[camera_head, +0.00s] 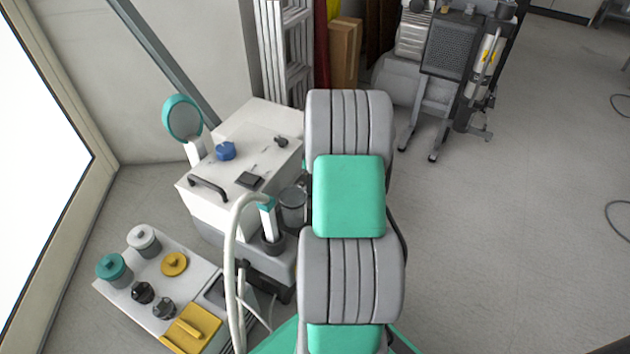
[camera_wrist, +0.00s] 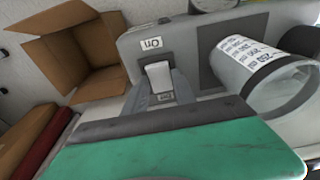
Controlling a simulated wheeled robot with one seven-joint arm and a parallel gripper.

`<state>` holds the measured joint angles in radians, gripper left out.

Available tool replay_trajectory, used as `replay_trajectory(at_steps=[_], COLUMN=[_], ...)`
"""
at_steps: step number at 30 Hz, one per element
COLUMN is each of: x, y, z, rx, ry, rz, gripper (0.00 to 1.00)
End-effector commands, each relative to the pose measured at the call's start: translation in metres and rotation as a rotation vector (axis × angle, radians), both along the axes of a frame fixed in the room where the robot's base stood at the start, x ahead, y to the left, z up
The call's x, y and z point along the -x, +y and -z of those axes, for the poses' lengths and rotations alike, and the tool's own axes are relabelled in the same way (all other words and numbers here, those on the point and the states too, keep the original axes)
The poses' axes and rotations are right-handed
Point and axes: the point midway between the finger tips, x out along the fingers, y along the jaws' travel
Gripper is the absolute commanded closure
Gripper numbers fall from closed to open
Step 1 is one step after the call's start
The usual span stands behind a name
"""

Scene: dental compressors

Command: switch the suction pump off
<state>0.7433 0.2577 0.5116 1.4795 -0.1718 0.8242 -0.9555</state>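In the wrist view a grey housing (camera_wrist: 127,46) carries a white rocker switch (camera_wrist: 158,76). An "On" label (camera_wrist: 151,44) sits above the switch and an "Off" label (camera_wrist: 165,97) below it. My gripper (camera_wrist: 160,82) is at the switch, its two grey fingers apart, one on each side. Nothing is held. I cannot tell whether the fingers touch the switch or which way the rocker is tipped. The green part at the bottom of the wrist view is mine. In the head view my arm fills the middle, and the gripper and switch are not visible.
A clear cylinder (camera_wrist: 268,82) with a printed label is close right of the switch. An open cardboard box (camera_wrist: 72,52) stands left.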

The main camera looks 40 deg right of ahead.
Motion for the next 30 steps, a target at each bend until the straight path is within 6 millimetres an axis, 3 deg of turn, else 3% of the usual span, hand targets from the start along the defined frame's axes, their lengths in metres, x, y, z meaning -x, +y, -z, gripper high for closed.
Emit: replay_trajectory(at_steps=[7,16,27,30], x=[0.0,0.0,0.008,0.01], y=[0.0,0.0,-0.003,-0.003], z=[0.0,-0.004,-0.071,-0.078], rx=[0.0,0.0,0.0,0.0], ry=[-0.001,-0.002,-0.002,-0.001], rz=[0.0,0.0,0.0,0.0], gripper=[0.47,0.47,0.47,0.47])
